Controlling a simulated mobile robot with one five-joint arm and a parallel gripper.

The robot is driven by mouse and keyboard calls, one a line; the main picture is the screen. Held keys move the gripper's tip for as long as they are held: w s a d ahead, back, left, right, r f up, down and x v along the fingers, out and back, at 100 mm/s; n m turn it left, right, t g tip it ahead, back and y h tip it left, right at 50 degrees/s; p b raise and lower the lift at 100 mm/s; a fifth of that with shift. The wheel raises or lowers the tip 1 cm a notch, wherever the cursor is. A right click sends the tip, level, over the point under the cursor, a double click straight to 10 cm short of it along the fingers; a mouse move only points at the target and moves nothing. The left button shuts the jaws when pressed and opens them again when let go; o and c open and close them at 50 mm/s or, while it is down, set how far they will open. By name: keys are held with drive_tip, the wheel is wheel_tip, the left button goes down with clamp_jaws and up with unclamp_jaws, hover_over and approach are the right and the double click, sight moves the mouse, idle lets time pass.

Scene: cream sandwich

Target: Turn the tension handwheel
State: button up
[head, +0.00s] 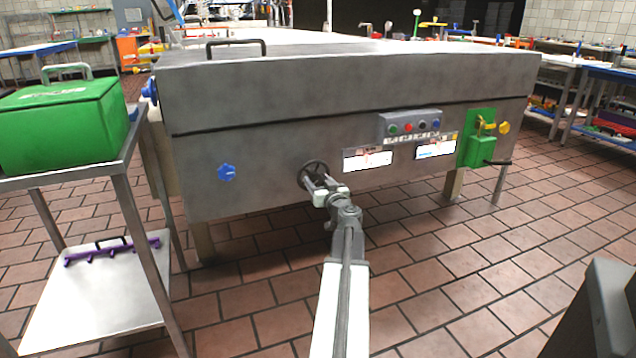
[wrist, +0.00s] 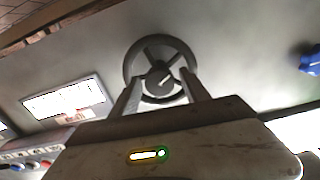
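The dark handwheel (head: 306,168) is on the front panel of the grey steel machine (head: 270,140), left of the two white labels. In the wrist view the handwheel (wrist: 138,50) faces the camera, with a round rim, spokes and a central hub (wrist: 157,82) bearing a light mark. My gripper (head: 318,181) reaches up to it from the front. In the wrist view my gripper (wrist: 160,78) has its two fingers apart, one on each side of the hub, overlapping the lower rim. I cannot tell whether the fingertips touch the wheel.
A blue knob (head: 227,172) is left of the wheel. A button box (head: 410,124) and a green switch unit (head: 478,140) are on the right. A metal cart (head: 95,300) with a green case (head: 65,120) stands at the left. Tiled floor is open in front of the machine.

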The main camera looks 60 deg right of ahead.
clamp_jaws()
drive_tip(key=shift+m, duration=0.3)
drive_tip(key=shift+m, duration=2.5)
drive_tip(key=shift+o, duration=1.5)
unclamp_jaws()
